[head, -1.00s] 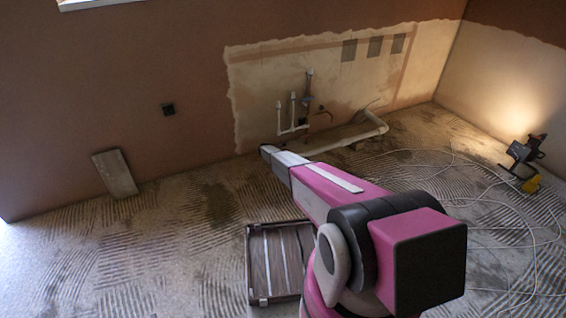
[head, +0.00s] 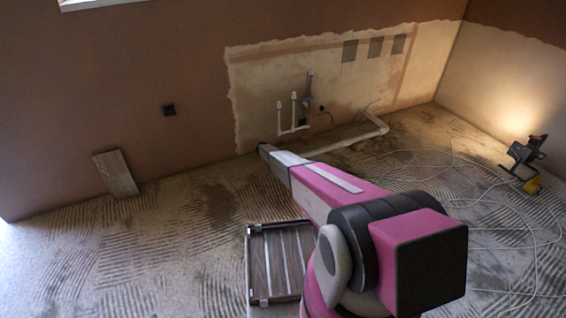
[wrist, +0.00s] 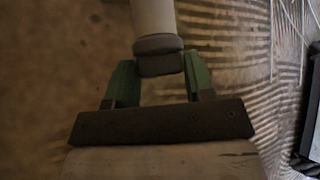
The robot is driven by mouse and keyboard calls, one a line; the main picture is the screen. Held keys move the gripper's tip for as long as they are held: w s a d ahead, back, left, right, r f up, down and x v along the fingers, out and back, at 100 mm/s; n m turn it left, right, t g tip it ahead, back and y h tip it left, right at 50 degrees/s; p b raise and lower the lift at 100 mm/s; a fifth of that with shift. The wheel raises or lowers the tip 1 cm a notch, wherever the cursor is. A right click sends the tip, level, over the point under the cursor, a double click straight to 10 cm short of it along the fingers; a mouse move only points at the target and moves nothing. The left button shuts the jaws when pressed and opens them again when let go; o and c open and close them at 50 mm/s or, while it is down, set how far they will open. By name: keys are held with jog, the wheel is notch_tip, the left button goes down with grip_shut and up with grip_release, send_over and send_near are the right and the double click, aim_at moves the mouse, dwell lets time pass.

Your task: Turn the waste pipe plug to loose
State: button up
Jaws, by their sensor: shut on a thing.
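The waste pipe plug (wrist: 158,56) is a grey collared cap on the end of a pale pipe (wrist: 153,16) in the wrist view. My gripper (wrist: 158,68) has its green fingers on either side of the plug and is shut on it. In the head view, the white waste pipe (head: 352,141) runs along the floor by the wall. My arm hides its near end, the plug and my fingers there. I cannot tell how far the plug is turned.
Thin upright pipes (head: 294,112) stand against the bare plaster patch. A board (head: 115,173) leans on the wall at left. A slatted crate (head: 253,268) stands beside my arm. A work lamp (head: 526,152) and loose cables (head: 450,165) lie at right.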

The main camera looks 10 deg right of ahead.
jog(key=shift+d+f, duration=0.1)
jog(key=o, duration=0.9)
jog(key=v, duration=1)
jog(key=shift+w+a+r, duration=0.15)
jog(key=shift+a+r, duration=0.1)
